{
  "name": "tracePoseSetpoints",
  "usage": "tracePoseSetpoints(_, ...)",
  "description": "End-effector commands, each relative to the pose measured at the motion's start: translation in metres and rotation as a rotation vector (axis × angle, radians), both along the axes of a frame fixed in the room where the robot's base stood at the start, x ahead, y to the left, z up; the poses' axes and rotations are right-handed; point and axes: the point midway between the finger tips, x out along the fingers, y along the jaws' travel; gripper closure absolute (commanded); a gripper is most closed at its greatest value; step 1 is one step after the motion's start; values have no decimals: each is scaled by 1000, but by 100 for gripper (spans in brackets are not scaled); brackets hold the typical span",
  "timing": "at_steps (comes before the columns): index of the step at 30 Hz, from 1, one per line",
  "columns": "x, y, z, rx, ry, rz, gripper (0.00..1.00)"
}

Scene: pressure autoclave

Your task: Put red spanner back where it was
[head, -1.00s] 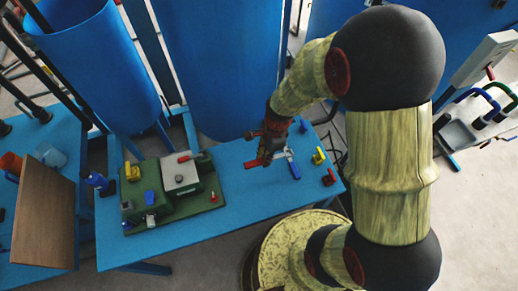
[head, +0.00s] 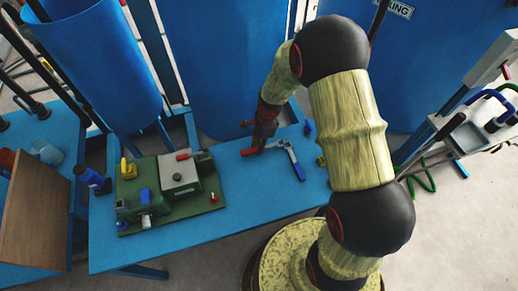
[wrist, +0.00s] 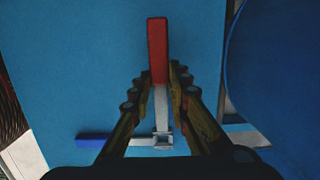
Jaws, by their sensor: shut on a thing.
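The red spanner (head: 250,152) has a red handle and a pale metal shank. In the wrist view its handle (wrist: 158,50) points away past the fingertips, and its shank runs between my fingers. My gripper (wrist: 160,76) is shut on the shank near the handle. In the head view my gripper (head: 262,144) is over the blue table, left of a blue-handled spanner (head: 299,172). That spanner's blue handle also shows in the wrist view (wrist: 95,139). Its metal part reaches the red spanner's lower end; I cannot tell if they touch. The red spanner's height above the table is unclear.
A green machine (head: 210,207) with a grey block, coloured knobs and levers sits on the blue table (head: 245,195) to the left. Large blue tanks (head: 210,70) stand behind. The table's front middle is clear.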

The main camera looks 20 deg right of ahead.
Motion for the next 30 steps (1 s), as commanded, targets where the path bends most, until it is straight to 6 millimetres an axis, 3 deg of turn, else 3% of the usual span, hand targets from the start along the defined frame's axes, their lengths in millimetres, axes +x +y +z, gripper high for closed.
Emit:
tracePoseSetpoints(2,1,0,-11,0,-2,1,100)
tracePoseSetpoints(26,1,0,-21,0,-3,1,100)
tracePoseSetpoints(27,1,0,-21,0,-3,0,81)
tracePoseSetpoints(30,1,0,-21,0,-3,0,75)
